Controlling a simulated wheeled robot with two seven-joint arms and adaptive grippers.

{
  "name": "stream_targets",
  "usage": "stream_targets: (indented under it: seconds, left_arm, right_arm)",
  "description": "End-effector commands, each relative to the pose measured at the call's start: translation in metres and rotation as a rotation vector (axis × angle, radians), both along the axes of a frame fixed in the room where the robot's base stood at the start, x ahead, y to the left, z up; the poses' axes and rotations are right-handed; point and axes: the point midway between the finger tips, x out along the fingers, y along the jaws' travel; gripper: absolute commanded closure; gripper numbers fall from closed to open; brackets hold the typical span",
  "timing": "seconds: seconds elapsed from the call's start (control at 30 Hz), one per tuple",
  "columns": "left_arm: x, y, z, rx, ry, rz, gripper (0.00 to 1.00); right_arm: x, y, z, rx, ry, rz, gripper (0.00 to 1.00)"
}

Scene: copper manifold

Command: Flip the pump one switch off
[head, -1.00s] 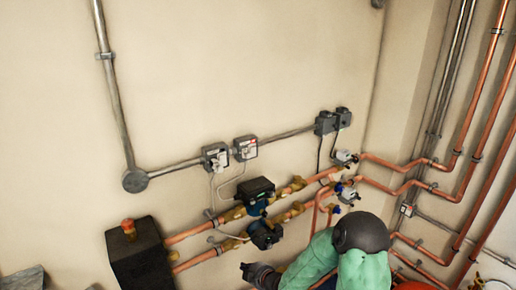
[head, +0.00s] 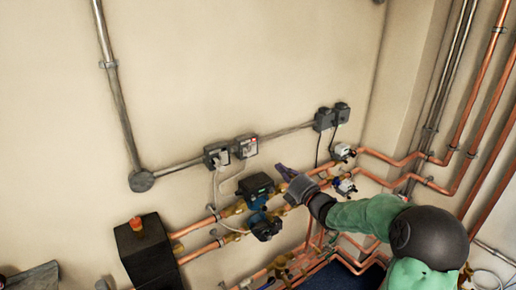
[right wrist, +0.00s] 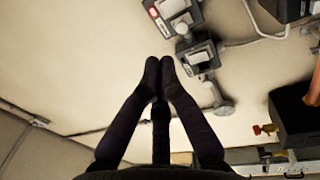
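Two grey switch boxes sit side by side on the wall conduit. The left switch box (head: 217,155) has a pale lever or plate on its front; the right switch box (head: 246,146) carries a red and white label. I cannot read which is pump one. In the right wrist view the red-labelled box (right wrist: 172,12) is at the top and the other box (right wrist: 199,54) is beside it, just right of my fingertips. My right gripper (head: 282,170) is right of and below both boxes, apart from them. Its fingertips (right wrist: 160,65) are together with nothing between. My left gripper is not in view.
Below the boxes are two dark pumps (head: 257,189) on copper pipes with brass fittings. A black box with a red knob (head: 146,253) stands at lower left. Two more grey boxes (head: 325,119) are further right. The wall above is clear.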

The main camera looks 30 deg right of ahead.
Motion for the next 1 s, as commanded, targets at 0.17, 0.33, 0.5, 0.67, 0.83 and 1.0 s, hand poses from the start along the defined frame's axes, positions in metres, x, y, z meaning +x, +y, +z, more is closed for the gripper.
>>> stream_targets:
  seconds: [0.17, 0.33, 0.5, 0.67, 0.83, 1.0]
  left_arm:
    - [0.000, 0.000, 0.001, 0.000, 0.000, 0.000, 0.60]
    - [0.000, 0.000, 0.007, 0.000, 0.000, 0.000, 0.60]
    - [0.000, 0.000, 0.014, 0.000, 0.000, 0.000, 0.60]
    - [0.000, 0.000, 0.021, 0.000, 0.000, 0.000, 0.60]
    - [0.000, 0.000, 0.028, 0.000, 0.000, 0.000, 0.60]
    - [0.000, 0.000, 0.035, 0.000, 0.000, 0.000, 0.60]
  right_arm:
    - [0.004, 0.001, 0.001, 0.001, 0.000, 0.001, 1.00]
    - [0.024, 0.003, 0.003, 0.003, 0.001, 0.002, 1.00]
    - [0.053, 0.006, 0.007, 0.003, 0.001, 0.003, 1.00]
    - [0.080, 0.008, 0.011, 0.003, 0.000, 0.002, 1.00]
    - [0.107, 0.009, 0.014, 0.004, 0.000, 0.001, 1.00]
    - [0.126, 0.010, 0.016, 0.003, 0.001, 0.000, 1.00]
